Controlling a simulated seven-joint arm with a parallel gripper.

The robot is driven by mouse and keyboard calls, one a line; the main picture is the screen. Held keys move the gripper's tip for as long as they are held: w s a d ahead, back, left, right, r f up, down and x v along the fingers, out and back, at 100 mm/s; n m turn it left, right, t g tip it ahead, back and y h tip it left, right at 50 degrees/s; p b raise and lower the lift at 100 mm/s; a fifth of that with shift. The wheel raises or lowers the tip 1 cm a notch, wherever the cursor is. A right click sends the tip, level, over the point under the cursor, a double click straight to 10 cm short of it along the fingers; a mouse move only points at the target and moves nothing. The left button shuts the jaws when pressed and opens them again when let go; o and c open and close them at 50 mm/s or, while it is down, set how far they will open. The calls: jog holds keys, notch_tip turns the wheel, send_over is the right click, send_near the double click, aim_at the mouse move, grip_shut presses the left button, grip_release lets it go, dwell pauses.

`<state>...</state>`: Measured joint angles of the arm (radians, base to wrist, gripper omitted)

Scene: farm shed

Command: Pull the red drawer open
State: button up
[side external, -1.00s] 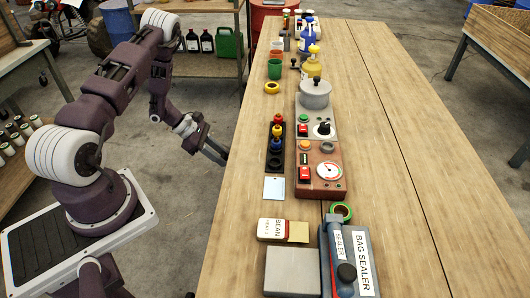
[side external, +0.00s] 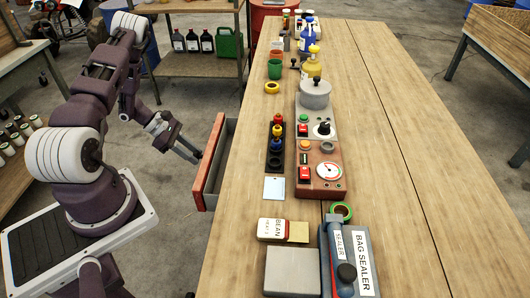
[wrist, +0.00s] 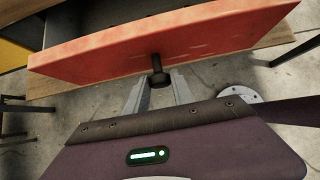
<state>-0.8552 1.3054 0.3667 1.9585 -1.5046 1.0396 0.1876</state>
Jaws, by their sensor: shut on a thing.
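The red drawer (side external: 208,157) stands pulled out from under the left edge of the wooden table in the side view. Its red front faces left, and its grey side wall and part of its inside show. In the wrist view the red front (wrist: 110,50) spans the upper part, with a dark round knob (wrist: 157,75) at its middle. My gripper (side external: 197,157) is at the drawer front in the side view. In the wrist view my gripper (wrist: 158,82) has its fingers on both sides of the knob and is shut on it.
The wooden table (side external: 400,150) carries a red control box (side external: 318,172), a grey pot (side external: 315,93), a bag sealer (side external: 350,265) and cups along its left side. Its right half is clear. Open floor lies left of the drawer.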

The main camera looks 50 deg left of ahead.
jog(key=s+a, duration=0.4)
jog(key=shift+s+a, duration=0.15)
jog(key=shift+a, duration=0.05)
dwell(0.3)
jog(key=o, duration=2.1)
jog(key=shift+o, duration=0.2)
jog(key=v, duration=0.7)
